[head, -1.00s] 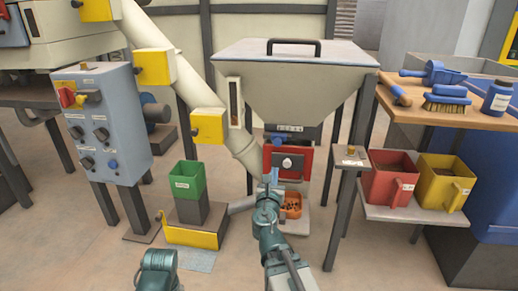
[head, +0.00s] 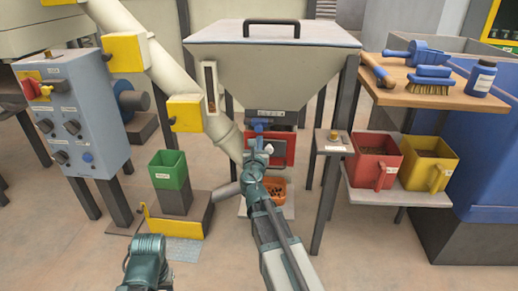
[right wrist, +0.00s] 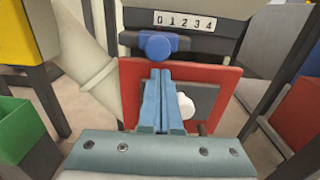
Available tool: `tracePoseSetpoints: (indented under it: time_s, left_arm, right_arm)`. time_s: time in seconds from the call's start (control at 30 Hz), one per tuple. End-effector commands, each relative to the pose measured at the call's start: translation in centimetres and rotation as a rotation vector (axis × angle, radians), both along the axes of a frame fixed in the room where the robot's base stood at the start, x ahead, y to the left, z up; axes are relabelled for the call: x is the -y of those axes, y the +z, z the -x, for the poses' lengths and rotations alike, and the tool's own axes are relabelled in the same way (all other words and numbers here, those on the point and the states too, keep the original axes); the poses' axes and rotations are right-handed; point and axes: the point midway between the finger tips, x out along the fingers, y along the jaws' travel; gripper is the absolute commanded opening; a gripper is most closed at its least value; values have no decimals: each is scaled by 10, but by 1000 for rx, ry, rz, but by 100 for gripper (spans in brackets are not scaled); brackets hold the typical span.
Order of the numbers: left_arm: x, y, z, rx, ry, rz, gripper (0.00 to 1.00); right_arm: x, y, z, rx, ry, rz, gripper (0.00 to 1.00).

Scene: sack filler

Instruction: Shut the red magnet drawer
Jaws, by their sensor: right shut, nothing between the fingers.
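The red magnet drawer (head: 283,148) is under the big hopper, with a red front, a dark plate and a white knob. In the right wrist view its red front (right wrist: 213,78) and the white knob (right wrist: 185,106) are close ahead. My right gripper (head: 260,143) is in front of the drawer's left part. Its blue fingers (right wrist: 160,75) are shut and empty, left of the knob, and hide part of the front. I cannot tell whether they touch it, or how far the drawer stands out. My left gripper is not in view; only part of my left arm shows.
A slanting cream pipe (head: 220,130) runs close on the left. A small post table (head: 333,144) stands to the right.

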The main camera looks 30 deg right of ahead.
Motion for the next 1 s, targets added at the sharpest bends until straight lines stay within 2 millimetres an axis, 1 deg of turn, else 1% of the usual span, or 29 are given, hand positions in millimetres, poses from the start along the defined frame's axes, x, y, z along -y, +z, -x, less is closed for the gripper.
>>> tracePoseSetpoints:
  time_s: [0.03,0.13,0.57,0.67,0.83,0.9,1.0]
  left_arm:
    - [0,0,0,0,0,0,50]
    - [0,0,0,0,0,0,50]
    - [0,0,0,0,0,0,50]
    - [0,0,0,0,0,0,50]
    - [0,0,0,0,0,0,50]
    - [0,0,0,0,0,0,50]
    - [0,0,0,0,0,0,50]
  right_arm:
    - [4,0,-9,0,0,0,0]
    - [8,0,-15,0,1,0,0]
    - [10,0,-18,0,1,0,0]
    - [16,0,-28,0,0,0,0]
    - [31,0,-53,0,0,0,0]
    - [34,0,-57,0,1,0,0]
    - [34,0,-56,0,1,0,0]
